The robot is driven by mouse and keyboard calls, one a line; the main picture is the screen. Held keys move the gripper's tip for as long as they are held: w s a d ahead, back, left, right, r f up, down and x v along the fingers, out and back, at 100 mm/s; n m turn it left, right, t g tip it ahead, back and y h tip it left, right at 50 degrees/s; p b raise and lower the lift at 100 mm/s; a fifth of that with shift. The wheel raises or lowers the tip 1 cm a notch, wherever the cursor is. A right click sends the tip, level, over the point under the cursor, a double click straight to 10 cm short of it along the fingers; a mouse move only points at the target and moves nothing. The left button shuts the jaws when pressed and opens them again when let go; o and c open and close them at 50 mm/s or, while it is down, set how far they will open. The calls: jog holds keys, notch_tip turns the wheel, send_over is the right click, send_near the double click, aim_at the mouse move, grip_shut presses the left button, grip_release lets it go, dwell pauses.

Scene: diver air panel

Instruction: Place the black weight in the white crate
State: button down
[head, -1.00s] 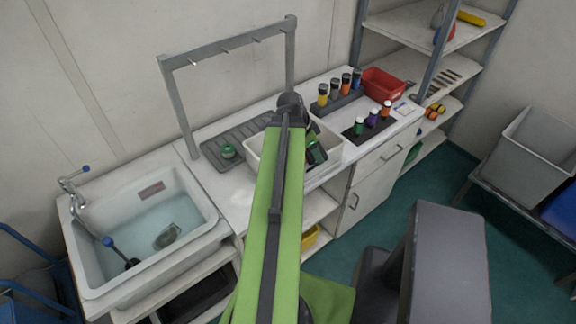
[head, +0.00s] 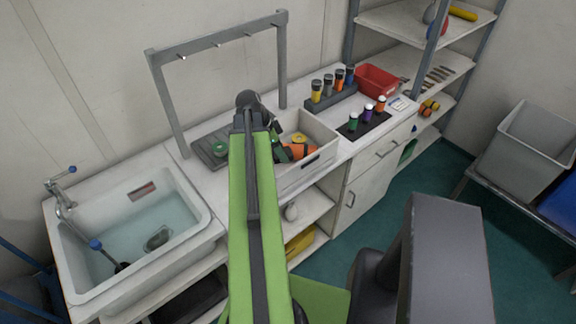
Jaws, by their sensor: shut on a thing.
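The white crate (head: 318,163) stands on the counter between the drain tray and the dark mat, partly behind my arm. An orange thing (head: 299,151) and a yellow-green ring (head: 299,138) show inside it. My gripper (head: 279,150) is over the left part of the crate, pointing down, its tips mostly hidden by my arm. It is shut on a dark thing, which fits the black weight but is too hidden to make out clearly. I cannot tell whether that thing touches the crate.
A grey rack (head: 215,40) with pegs stands behind the crate. A water-filled sink (head: 150,225) is at left. Bottles stand in a holder (head: 332,99) and on a dark mat (head: 364,126) at right. A red bin (head: 376,81) sits behind.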

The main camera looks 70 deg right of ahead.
notch_tip(320, 180, down, 10)
jog(key=b, duration=1)
jog(key=shift+f, duration=0.15)
jog(key=shift+r, duration=0.2)
jog(key=shift+f, duration=0.15)
jog(key=c, duration=0.6)
grip_release()
